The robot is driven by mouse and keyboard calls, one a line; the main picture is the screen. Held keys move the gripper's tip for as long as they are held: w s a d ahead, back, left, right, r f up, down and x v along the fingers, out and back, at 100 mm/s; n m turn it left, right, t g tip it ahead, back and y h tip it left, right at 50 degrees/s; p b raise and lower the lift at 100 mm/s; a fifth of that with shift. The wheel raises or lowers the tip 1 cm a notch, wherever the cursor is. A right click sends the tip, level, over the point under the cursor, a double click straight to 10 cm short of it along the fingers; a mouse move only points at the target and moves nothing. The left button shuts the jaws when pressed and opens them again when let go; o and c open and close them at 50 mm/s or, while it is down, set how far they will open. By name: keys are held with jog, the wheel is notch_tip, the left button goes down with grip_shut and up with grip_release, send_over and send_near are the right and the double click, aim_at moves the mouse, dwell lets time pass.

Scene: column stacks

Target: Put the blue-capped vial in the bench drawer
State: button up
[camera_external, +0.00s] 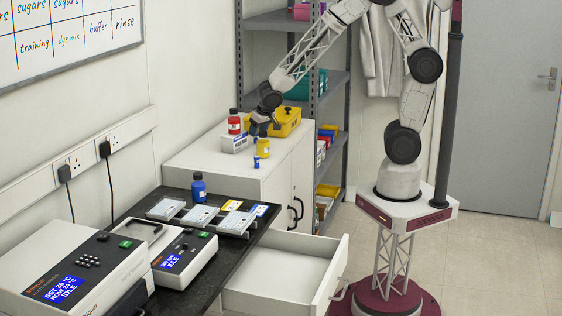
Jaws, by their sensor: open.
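My gripper (263,131) is open above the white cabinet, with its fingers pointing down. Just below it stands a small yellow bottle (263,149) with blue at its top. Whether the fingertips touch it, I cannot tell. I cannot tell clearly which of these is the blue-capped vial. The bench drawer (338,270) under the dark bench is pulled open, and the part of its inside that shows looks empty.
On the white cabinet (225,169) are a red bottle (235,124), a white box (236,143) and a yellow case (287,122). A blue bottle (198,187), several plates (235,222) and instruments (82,273) stand on the dark bench. Shelving (330,95) rises behind the cabinet.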

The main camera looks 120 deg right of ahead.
jog(key=shift+x, duration=1.8)
jog(key=shift+c, duration=0.4)
grip_shut()
jog(key=shift+r, duration=0.1)
